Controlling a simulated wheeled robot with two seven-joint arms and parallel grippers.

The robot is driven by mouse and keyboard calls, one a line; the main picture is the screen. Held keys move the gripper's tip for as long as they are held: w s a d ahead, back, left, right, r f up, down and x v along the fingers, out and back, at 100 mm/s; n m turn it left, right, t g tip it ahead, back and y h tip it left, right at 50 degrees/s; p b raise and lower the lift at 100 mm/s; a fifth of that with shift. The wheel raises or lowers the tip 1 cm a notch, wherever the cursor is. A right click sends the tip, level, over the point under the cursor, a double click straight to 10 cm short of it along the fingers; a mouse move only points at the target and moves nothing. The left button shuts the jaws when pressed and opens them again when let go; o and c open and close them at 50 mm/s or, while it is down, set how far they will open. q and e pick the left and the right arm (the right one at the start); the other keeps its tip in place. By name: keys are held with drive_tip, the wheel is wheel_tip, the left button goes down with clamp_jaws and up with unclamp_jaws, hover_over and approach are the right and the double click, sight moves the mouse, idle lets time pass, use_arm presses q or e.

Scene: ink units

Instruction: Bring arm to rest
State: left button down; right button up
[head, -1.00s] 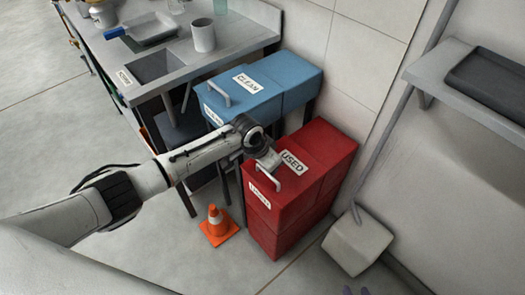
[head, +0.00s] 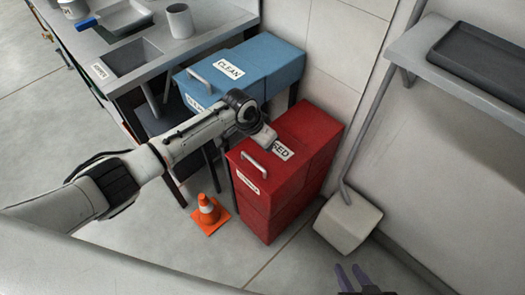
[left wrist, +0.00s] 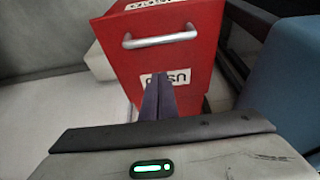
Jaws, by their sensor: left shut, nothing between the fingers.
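My left arm (head: 195,135) reaches in from the left of the head view, its wrist in front of the red bin (head: 315,145) and covering part of its USED label. The left gripper's fingertips are hidden in the head view. In the left wrist view my left gripper (left wrist: 158,98) shows dark fingers together, empty, in front of the red bin (left wrist: 190,60) and below its silver handle (left wrist: 160,40). I cannot tell if they touch the bin. My right gripper (head: 352,277) shows at the bottom edge of the head view, its two fingers apart with nothing between them.
A blue CLEAN bin (head: 265,60) stands behind the red one. An orange cone (head: 209,212) is on the floor beside the red bin. A grey bench (head: 210,30) with a cup (head: 179,20) is at upper left. A wall shelf (head: 480,100) and a pale block (head: 345,222) are on the right.

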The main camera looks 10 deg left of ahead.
use_arm(q)
drive_tip(key=p+v, duration=0.1)
drive_tip(key=v, duration=0.8)
drive_tip(key=t+h, duration=0.1)
drive_tip(key=h, duration=0.1)
hover_over(264, 191)
drive_tip(key=w, duration=0.2)
wheel_tip(264, 191, down, 7)
drive_tip(key=s+f+n+t, duration=0.1)
drive_tip(key=s+f+n, duration=0.15)
drive_tip(key=s, duration=0.25)
drive_tip(key=s+a+f+n+t+y, duration=0.1)
drive_tip(key=s+a, duration=0.2)
drive_tip(key=s, duration=0.5)
drive_tip(key=s+a+f+n+t, duration=0.1)
drive_tip(key=s+a+f+t, duration=0.1)
drive_tip(key=s+a, duration=0.2)
drive_tip(key=s, duration=0.3)
drive_tip(key=shift+s+a+y, duration=0.3)
drive_tip(key=shift+s+y, duration=0.1)
